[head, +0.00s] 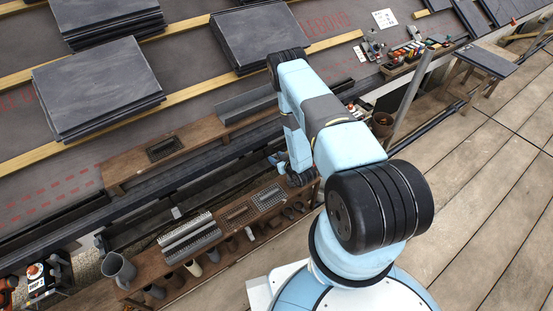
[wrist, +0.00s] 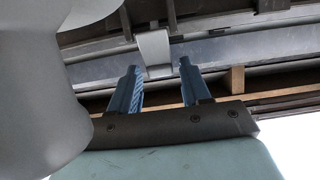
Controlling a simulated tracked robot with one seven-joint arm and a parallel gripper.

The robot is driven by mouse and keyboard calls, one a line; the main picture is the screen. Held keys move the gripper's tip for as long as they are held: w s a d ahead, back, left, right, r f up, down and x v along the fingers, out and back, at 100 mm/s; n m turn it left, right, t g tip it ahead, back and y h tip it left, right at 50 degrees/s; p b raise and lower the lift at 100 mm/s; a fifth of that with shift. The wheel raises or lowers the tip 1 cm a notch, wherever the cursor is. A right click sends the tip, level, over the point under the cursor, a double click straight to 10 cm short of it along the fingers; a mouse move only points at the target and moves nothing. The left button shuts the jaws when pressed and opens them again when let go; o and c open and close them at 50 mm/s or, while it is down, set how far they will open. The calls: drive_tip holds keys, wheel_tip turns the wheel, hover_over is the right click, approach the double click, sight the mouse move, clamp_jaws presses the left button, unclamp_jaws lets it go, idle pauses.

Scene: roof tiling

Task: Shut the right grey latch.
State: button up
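In the wrist view, a light grey latch-like tab (wrist: 154,48) stands across a grey metal rail (wrist: 215,52). My gripper (wrist: 159,67) has its two blue fingers spread apart, with nothing held between them. The tab shows just beyond the fingertips, roughly in line with the gap. I cannot tell whether the fingers touch it. In the head view, my gripper (head: 276,160) is low beside the gutter edge, partly hidden by my arm. The right latch cannot be made out there. A small pale grey piece (head: 176,212) shows farther left along the gutter.
A wooden shelf (head: 215,240) with grates and several pipe pieces runs below the gutter. A wooden plank (head: 190,142) with a grate lies above it. Slate stacks (head: 95,82) rest on the roof. The plank deck (head: 480,190) at right is mostly clear.

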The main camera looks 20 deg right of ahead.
drive_tip(key=c, duration=0.7)
drive_tip(key=shift+a, duration=0.2)
drive_tip(key=shift+c, duration=0.6)
drive_tip(key=shift+d, duration=0.1)
drive_tip(key=shift+w, duration=0.1)
drive_tip(key=shift+w+g, duration=0.2)
drive_tip(key=shift+g, duration=0.3)
drive_tip(key=g, duration=0.1)
drive_tip(key=w+g+h, duration=0.1)
drive_tip(key=g, duration=0.1)
drive_tip(key=w+g, duration=0.1)
drive_tip(key=shift+a+f+h, duration=0.15)
drive_tip(key=shift+a+h, duration=0.2)
drive_tip(key=shift+h, duration=0.05)
drive_tip(key=g, duration=0.2)
drive_tip(key=w+f+g+h, duration=0.1)
drive_tip(key=g, duration=0.1)
drive_tip(key=shift+w+a+f, duration=0.1)
drive_tip(key=shift+a+f, duration=0.05)
drive_tip(key=shift+a, duration=0.05)
drive_tip(key=shift+w+f+g+h, duration=0.2)
drive_tip(key=shift+f+g+h, duration=0.15)
drive_tip(key=shift+g, duration=0.65)
